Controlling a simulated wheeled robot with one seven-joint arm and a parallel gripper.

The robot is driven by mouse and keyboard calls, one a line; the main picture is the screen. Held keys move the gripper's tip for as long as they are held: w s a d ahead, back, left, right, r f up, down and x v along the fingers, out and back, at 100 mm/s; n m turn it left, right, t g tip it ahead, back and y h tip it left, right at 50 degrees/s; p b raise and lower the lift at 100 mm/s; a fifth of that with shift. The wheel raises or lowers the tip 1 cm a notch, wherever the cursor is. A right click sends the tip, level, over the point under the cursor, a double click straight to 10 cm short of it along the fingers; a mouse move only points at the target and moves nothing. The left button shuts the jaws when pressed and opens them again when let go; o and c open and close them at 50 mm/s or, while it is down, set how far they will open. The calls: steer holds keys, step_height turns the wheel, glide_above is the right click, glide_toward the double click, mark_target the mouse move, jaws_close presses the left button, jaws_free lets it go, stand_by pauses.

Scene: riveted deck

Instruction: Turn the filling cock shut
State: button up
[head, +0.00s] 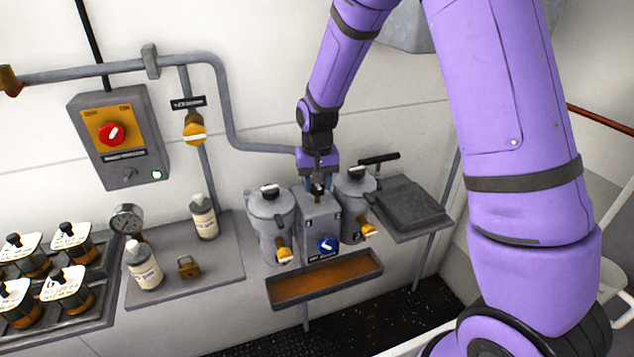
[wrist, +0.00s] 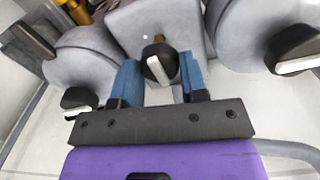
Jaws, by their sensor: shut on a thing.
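A black cock knob (wrist: 151,56) with a white bar sits on the grey middle box (head: 319,222), between two round grey pots. I take it for the filling cock, though no readable label confirms this. The white bar runs nearly up and down in the wrist view, slightly tilted. My gripper (wrist: 162,80) has its blue fingers on either side of the knob and is shut on it. In the head view my gripper (head: 318,186) reaches down onto the top of the box, and its fingers partly hide the knob.
Left pot (head: 268,215) and right pot (head: 357,190) stand close on both sides, each with a black-and-white top knob and a yellow tap. A blue dial (head: 327,244) is on the box front. An orange tray (head: 325,279) lies below. A grey pipe (head: 224,110) runs behind.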

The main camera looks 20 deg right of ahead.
stand_by(0.4)
steer(key=o, duration=0.9)
step_height(320, 180, up, 11)
steer(key=shift+f, duration=0.1)
stand_by(0.4)
